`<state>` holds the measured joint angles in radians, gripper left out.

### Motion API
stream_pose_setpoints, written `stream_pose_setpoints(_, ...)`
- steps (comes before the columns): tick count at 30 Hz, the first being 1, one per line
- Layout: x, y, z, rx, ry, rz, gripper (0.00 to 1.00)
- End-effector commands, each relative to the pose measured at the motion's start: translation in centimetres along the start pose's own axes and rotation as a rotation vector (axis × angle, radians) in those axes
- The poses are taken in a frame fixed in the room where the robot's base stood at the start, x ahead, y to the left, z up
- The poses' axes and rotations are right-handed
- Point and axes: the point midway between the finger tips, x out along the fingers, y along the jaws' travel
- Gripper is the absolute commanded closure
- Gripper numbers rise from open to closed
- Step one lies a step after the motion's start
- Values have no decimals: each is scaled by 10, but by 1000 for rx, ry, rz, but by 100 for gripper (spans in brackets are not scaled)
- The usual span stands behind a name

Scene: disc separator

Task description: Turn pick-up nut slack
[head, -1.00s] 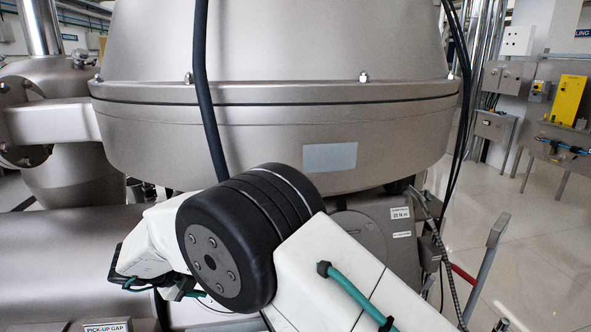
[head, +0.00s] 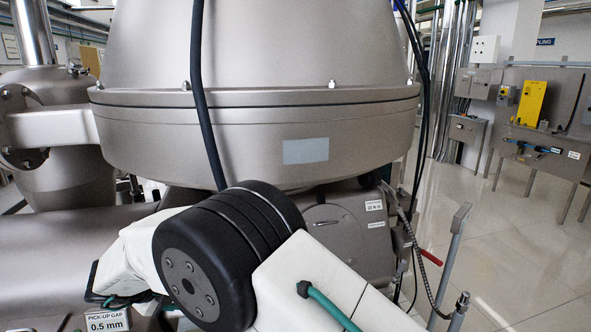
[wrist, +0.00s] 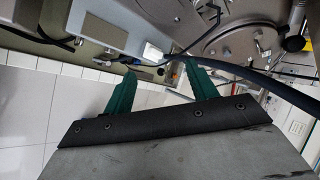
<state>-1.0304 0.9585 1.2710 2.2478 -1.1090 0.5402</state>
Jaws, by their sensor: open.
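My gripper (wrist: 160,67) shows in the wrist view, with its two green fingers spread apart and nothing between them. Past the fingertips are grey metal housings and a small white label (wrist: 153,54). In the head view my arm's white links and black joint hide the area below the separator bowl (head: 262,150), and my gripper is out of sight there. A sign reading PICK-UP GAP 0.5 mm (head: 107,320) stands at the lower left. I cannot make out the pick-up nut in either view.
A dark hose (head: 203,100) hangs down in front of the bowl. A grey box with a torque label (head: 375,206) sits right of my arm, beside a post with a red handle (head: 431,257). Floor between is clear.

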Motion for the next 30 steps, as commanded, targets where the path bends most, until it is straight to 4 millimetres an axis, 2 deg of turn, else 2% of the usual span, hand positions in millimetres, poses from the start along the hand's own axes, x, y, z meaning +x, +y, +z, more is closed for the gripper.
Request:
stream_pose_setpoints(6, 8, 13, 22, -145, -167, -2, 43)
stream_pose_setpoints(11, -1, 16, 43, -304, -351, -8, 43)
stream_pose_setpoints(16, -27, -5, 59, -537, -608, -19, 43)
stream_pose_setpoints(19, -54, -33, 53, -738, -800, -29, 43)
stream_pose_setpoints(23, -88, -70, 13, -1022, -1012, -31, 43)
stream_pose_setpoints(26, -107, -94, -37, -1226, -1122, -15, 43)
stream_pose_setpoints(29, -121, -116, -98, -1422, -1196, 9, 43)
stream_pose_setpoints(30, -124, -125, -125, -1496, -1215, 24, 43)
